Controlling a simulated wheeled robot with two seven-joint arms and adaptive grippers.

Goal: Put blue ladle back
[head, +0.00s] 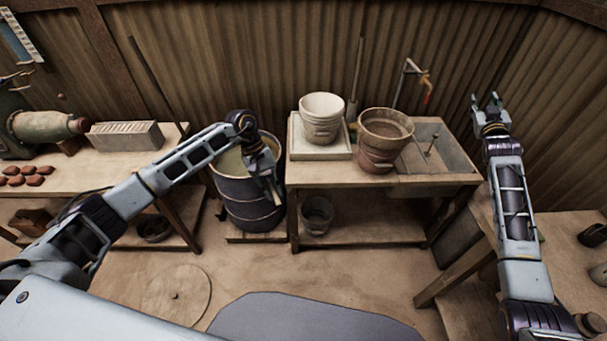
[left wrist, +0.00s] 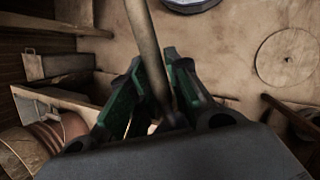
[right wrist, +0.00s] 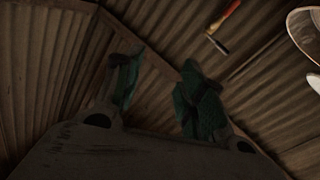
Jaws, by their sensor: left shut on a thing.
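My left gripper (head: 274,194) is in front of the dark drum (head: 250,208) in the head view, fingers pointing down. In the left wrist view its green fingers (left wrist: 152,98) are shut on a long, plain, greyish-tan handle (left wrist: 146,42). The handle runs up out of that picture. No blue part of a ladle can be made out, so I cannot tell from the pictures how its bowl lies. My right gripper (head: 487,102) is raised at the right; its fingers are apart and empty in the right wrist view (right wrist: 158,95).
A wooden bench (head: 355,180) right of the drum bears a pale bucket (head: 322,118), a terracotta pot (head: 385,128) and a sink (head: 440,150). A small bucket (head: 317,214) sits on its lower shelf. A round lid (head: 177,296) lies on the floor. A left-hand table (head: 100,178) bears tiles.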

